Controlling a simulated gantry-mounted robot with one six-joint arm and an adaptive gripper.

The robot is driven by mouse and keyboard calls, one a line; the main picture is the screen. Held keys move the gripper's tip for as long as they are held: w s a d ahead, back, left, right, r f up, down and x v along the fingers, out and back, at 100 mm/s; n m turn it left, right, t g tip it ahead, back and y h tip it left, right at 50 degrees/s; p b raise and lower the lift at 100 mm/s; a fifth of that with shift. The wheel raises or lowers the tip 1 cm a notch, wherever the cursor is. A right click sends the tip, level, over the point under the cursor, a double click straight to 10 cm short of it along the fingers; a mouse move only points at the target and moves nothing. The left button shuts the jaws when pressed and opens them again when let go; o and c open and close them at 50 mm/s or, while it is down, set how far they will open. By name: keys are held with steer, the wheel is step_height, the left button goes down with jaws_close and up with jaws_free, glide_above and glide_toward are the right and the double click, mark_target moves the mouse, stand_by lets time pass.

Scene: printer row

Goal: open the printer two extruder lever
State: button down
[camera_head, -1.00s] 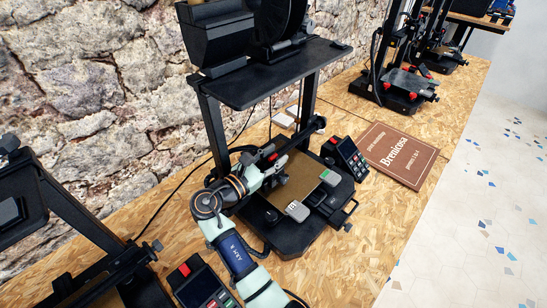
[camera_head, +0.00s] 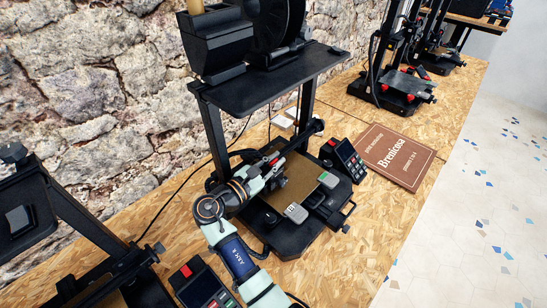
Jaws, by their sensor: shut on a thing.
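The middle printer (camera_head: 275,98), a black frame with a top shelf and a tan bed plate (camera_head: 298,187), stands on the wooden bench. Its print head (camera_head: 271,158), with small red parts, sits on the crossbar above the left back of the bed. My gripper (camera_head: 277,172) is at the print head, reached by my mint-green and black arm from the lower left. The gripper is shut on the extruder lever, which is small and mostly hidden by the fingers. I cannot make out the lever's exact angle.
A control screen (camera_head: 345,158) stands at the right. A brown sign (camera_head: 396,156) lies beyond it. Another printer (camera_head: 402,92) stands farther back; one more frame is at left.

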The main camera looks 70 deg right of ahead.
steer(key=m, duration=0.3)
steer(key=s+m, duration=0.1)
steer(key=m, duration=0.1)
steer(key=shift+a+f+p, duration=0.2)
steer(key=shift+f+p, duration=0.05)
steer(key=shift+p, duration=0.1)
steer(key=shift+m, duration=0.4)
steer(key=c, duration=1.2)
jaws_free()
steer(key=shift+w, duration=0.1)
steer(key=shift+f, duration=0.1)
